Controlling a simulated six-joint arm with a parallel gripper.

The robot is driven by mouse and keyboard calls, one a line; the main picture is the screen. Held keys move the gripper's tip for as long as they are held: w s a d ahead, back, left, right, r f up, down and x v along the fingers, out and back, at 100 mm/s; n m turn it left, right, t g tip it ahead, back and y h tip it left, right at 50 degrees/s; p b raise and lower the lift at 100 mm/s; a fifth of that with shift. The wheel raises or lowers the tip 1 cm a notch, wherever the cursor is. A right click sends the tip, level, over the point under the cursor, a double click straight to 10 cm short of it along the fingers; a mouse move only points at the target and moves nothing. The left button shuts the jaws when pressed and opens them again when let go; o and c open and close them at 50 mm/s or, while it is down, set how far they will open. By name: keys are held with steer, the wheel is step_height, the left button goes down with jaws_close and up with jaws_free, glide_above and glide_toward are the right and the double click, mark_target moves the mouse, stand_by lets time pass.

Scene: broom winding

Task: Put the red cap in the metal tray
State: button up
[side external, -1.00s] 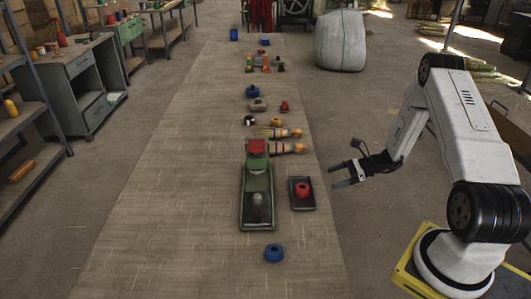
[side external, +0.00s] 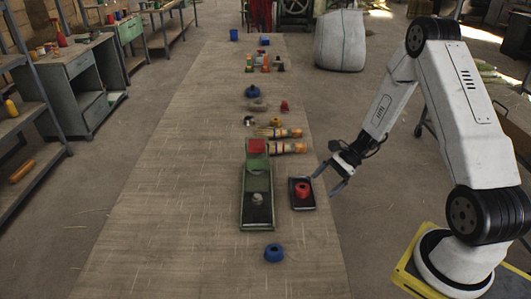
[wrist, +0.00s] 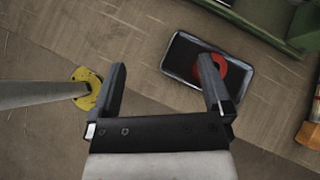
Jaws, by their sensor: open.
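The red cap (side external: 302,190), a round red piece with a dark centre, lies inside a small dark metal tray (side external: 302,207) with a pale rim. The tray sits at the right edge of the long table. In the wrist view the tray (wrist: 178,62) lies ahead and to the right, and the red cap (wrist: 240,72) is partly hidden behind my right finger. My gripper (side external: 329,181) is open and empty, just right of the tray; its fingers point down and left.
A long green fixture (side external: 246,195) with a red top block stands left of the tray. Yellow-banded bundles (side external: 286,147) lie behind the tray. A blue ring (side external: 273,252) lies in front. The table's left side is clear. A white sack (side external: 339,42) stands beyond.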

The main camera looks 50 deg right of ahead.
steer(key=s+a+r+n+h, duration=0.3)
steer(key=a+r+n, duration=0.3)
steer(key=n, duration=0.4)
steer(key=s+a+r+n+g+h, duration=0.1)
steer(key=s+a+r+n+h, duration=0.3)
steer(key=n, duration=0.6)
steer(key=shift+a+r+h, duration=0.95)
steer(key=shift+a+h, duration=0.25)
steer(key=shift+a, duration=0.65)
